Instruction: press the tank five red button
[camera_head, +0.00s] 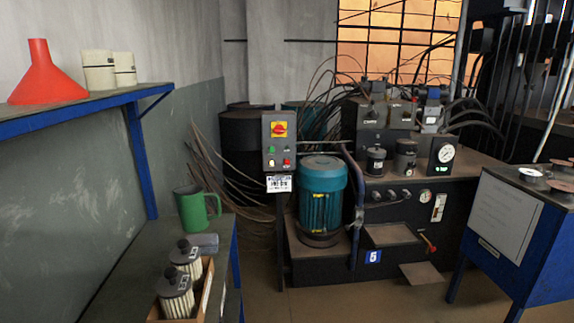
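A grey control box (277,141) stands on a dark post left of the teal motor (322,195). It carries a red and yellow rotary switch (279,129), a green button on the left and a small red button (287,162) at the lower right. A white label (279,184) hangs below the box. The dark hydraulic tank (400,225) beside it bears a blue plate with the number 5 (373,257). My gripper is not in view.
A bench at left holds a green jug (195,209) and a wooden box with filters (178,295). A shelf (100,99) above holds a red funnel (44,76). A blue stand (510,235) is at right. Floor (350,303) shows between bench and stand.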

